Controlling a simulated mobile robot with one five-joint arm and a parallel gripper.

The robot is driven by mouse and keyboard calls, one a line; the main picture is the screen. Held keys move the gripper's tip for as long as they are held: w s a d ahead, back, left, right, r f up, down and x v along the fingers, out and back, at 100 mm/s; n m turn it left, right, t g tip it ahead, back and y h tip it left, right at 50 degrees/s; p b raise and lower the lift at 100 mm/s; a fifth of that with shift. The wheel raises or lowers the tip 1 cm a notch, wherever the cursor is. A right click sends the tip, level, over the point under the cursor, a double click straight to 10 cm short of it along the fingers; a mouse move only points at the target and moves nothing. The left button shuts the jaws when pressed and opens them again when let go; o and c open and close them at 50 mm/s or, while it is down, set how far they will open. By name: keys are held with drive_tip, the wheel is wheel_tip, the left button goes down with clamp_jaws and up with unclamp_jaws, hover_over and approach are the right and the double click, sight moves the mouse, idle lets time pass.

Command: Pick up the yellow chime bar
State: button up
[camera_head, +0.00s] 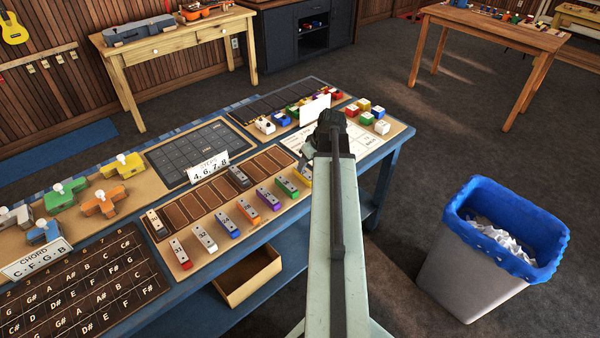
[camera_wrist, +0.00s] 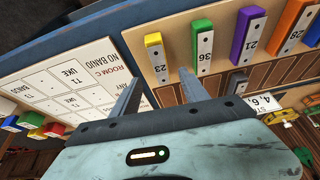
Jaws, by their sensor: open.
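The yellow chime bar (camera_wrist: 155,52) has a silver plate marked 23. It is at the end of a row of chime bars on the board, beside the green bar (camera_wrist: 204,50). In the head view the yellow chime bar (camera_head: 304,175) is partly hidden behind my arm. My gripper (camera_wrist: 159,75) is open and empty. In the wrist view its two fingers point toward the board, with the yellow bar showing between their tips. I cannot tell how far above the bar they are.
Purple (camera_wrist: 248,38) and orange (camera_wrist: 293,28) bars continue the row. A white printed card (camera_wrist: 70,82) lies beside the yellow bar. A sign (camera_head: 208,168) stands on the bench.

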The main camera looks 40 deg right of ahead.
sight(304, 172)
drive_tip(key=b+x, duration=0.7)
drive_tip(key=x, duration=0.1)
drive_tip(key=shift+s+r, duration=0.1)
drive_tip(key=shift+r, duration=0.05)
idle(0.3)
clamp_jaws()
